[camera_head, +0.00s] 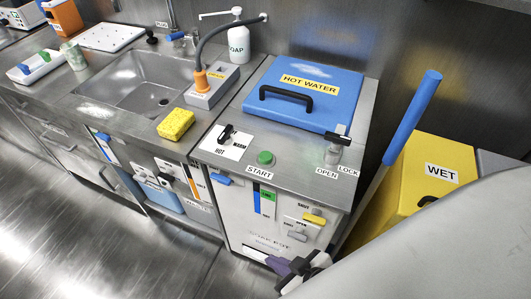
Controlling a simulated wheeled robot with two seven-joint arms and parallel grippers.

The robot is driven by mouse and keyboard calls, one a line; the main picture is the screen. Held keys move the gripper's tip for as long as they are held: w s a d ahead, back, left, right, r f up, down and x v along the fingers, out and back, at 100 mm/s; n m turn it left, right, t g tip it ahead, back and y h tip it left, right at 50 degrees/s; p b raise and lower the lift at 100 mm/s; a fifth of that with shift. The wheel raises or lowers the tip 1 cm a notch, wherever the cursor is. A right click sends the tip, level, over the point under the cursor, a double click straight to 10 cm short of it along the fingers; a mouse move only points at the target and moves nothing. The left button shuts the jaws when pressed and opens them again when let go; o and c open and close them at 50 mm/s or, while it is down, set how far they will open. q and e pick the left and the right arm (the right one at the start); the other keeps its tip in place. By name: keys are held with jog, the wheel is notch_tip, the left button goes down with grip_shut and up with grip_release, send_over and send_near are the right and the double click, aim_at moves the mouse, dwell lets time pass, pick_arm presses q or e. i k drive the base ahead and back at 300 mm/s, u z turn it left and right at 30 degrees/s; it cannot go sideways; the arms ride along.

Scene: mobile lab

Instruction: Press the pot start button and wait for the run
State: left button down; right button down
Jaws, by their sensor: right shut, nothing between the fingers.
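The pot unit (285,205) is a steel cabinet with a blue lid (318,92) labelled HOT WATER, and the lid is down. The green start button (265,158) sits on its top front edge above a START label. A HOT/WARM knob (226,134) is left of it, and an OPEN/LOCK latch (335,147) is right of it. My right gripper (288,268) is shut and empty, low in front of the pot's front panel, well below the button and apart from it. My own pale arm covers the lower right. My left gripper is not in view.
A sink (140,82), a yellow sponge (176,124) and a grey box with an orange-ended hose (211,88) lie to the left. A soap bottle (238,45) stands behind. A yellow WET bin (432,165) and blue-handled pole (412,116) stand right. Open floor lies lower left.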

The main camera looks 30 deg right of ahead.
aim_at(266, 157)
jog(key=z, duration=1.9)
jog(key=k, duration=0.65)
jog(key=u, duration=0.8)
jog(key=i, duration=0.4)
jog(key=z, duration=0.05)
